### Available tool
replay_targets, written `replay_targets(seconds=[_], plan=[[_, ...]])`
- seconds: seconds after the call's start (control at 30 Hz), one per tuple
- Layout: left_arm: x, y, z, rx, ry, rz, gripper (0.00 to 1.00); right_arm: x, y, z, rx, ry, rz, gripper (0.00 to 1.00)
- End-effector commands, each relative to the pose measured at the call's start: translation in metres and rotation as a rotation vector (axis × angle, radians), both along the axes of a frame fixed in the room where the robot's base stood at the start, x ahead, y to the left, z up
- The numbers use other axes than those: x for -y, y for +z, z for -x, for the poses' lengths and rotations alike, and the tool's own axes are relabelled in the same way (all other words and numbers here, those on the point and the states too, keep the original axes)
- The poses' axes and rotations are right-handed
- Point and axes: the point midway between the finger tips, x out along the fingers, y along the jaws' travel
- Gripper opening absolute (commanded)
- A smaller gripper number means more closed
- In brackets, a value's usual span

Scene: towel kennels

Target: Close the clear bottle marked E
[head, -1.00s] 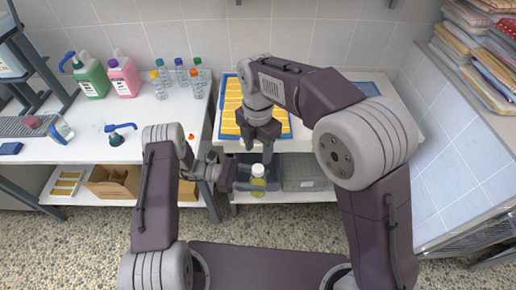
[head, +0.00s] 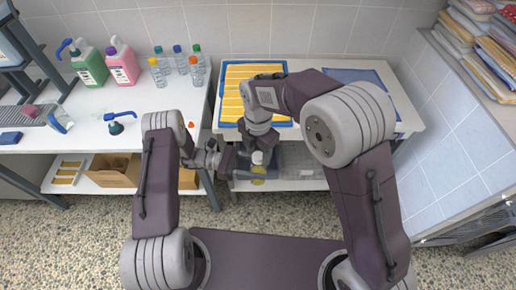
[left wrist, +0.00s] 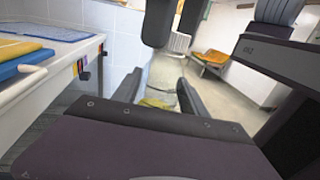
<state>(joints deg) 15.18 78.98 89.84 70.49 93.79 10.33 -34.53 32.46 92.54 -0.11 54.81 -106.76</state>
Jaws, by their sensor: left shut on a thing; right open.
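A clear bottle (head: 258,171) with yellow liquid and a white top stands upright in front of the back table's lower shelf. My left gripper (head: 246,166) is shut on it from the left. In the left wrist view the bottle (left wrist: 163,74) is between the left fingers, with a white ribbed cap (left wrist: 179,42) at its top. My right gripper (head: 257,150) is open and points down at the bottle's top. In the left wrist view its fingers (left wrist: 172,25) are on either side near the cap. I cannot read any letter on the bottle or tell whether the cap is tight.
The left table (head: 100,150) holds several clear bottles with coloured caps, a green jug (head: 90,66), a pink jug (head: 123,65) and a small orange cap (head: 190,125). A blue tray with yellow strips (head: 232,80) lies on the back table. Folded cloths (head: 485,55) are stacked at right.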

Motion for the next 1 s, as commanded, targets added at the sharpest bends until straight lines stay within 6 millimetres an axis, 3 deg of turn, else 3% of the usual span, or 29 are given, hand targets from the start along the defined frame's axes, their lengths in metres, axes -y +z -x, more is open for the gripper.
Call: replay_targets(seconds=[0.17,0.37,0.57,0.67,1.0], plan=[[0.0000,0.0001,0.0000,0.000,0.000,0.000,0.00,-0.0001,0.0001,-0.0001,0.000,0.000,0.000,0.51],[0.0000,0.0001,0.0000,0.000,0.000,0.000,0.00,-0.0002,0.0004,-0.0001,0.001,0.000,-0.001,0.00],[0.0000,0.0000,0.0000,0.000,0.000,0.000,0.00,-0.0002,0.0004,-0.0001,0.001,-0.093,-0.001,0.00],[0.0000,0.0000,0.0001,0.000,0.000,0.000,0.00,-0.0001,0.0003,-0.0002,0.001,-0.340,-0.002,0.00],[0.0001,0.0000,0.0001,0.000,0.000,0.000,0.00,0.0000,-0.0004,0.0000,0.000,-1.395,-0.004,0.00]])
